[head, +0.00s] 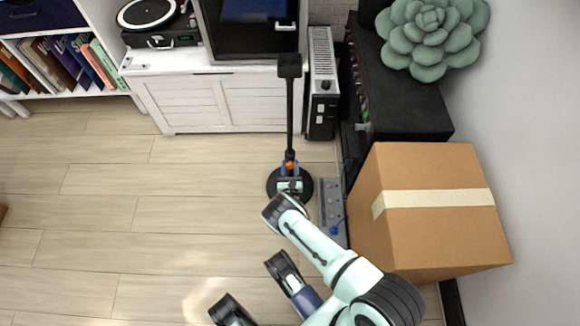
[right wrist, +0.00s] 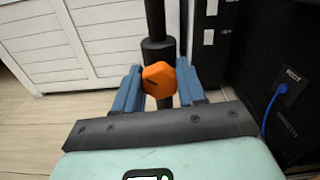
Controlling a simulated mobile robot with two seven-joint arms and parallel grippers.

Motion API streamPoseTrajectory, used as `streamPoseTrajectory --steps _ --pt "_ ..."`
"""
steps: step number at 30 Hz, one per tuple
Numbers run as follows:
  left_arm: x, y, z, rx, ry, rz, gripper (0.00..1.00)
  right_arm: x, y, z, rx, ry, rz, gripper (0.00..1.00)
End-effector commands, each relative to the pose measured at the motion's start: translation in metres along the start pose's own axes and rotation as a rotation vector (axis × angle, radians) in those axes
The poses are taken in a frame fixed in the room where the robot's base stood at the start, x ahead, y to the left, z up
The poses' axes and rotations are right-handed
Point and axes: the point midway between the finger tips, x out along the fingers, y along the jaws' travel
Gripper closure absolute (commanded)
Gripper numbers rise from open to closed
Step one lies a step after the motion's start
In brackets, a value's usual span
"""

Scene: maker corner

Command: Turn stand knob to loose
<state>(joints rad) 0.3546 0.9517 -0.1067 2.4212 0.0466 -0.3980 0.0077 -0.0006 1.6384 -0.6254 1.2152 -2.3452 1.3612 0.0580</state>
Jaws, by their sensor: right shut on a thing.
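The black stand (head: 289,110) stands upright on the floor, with a dark block at its top and a round base (head: 305,196). Its orange knob (head: 290,165) sits low on the pole. My right gripper (head: 290,169) is at the knob. In the right wrist view, the knob (right wrist: 158,80) sits between the blue fingers of the right gripper (right wrist: 160,88), which is shut on it. The dark pole (right wrist: 155,20) rises behind the knob. The stand's base is partly hidden by my right arm. I cannot make out my left gripper in the head view.
A cardboard box (head: 430,235) and a black cabinet (head: 405,105) with a succulent (head: 430,35) stand at the right. A grey pedal board (head: 332,210) lies right of the stand. A white cabinet (head: 215,100) is behind. The floor (head: 130,220) at left is clear.

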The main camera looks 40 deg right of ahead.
Motion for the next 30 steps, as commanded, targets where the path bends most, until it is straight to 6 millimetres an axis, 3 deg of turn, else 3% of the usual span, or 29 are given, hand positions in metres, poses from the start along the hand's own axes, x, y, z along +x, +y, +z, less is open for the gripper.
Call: streamPoseTrajectory --steps 4,13,14,15,16,30 --pt "0.0000 0.0000 -0.0001 0.000 0.000 0.000 0.57 -0.0002 0.0007 -0.0001 -0.104 -0.001 0.002 0.90" --pt "0.0000 0.0000 0.0000 0.000 0.000 0.000 0.57 0.0002 0.0001 0.0000 -0.115 0.000 -0.001 0.90" --pt "0.0000 0.0000 0.0000 0.000 0.000 0.000 0.57 0.0003 0.0001 0.0000 -0.115 0.000 -0.001 0.53" --pt "0.0000 0.0000 0.0000 0.000 0.000 0.000 0.57 0.0003 0.0000 0.0000 -0.115 0.000 -0.001 0.40" --pt "0.0000 0.0000 0.0000 0.000 0.000 0.000 0.57 0.0003 0.0000 0.0000 -0.114 0.000 -0.001 0.34" --pt "0.0000 0.0001 -0.0001 0.000 0.000 0.000 0.57 -0.0034 0.0040 0.0003 -0.113 0.001 -0.003 0.34"
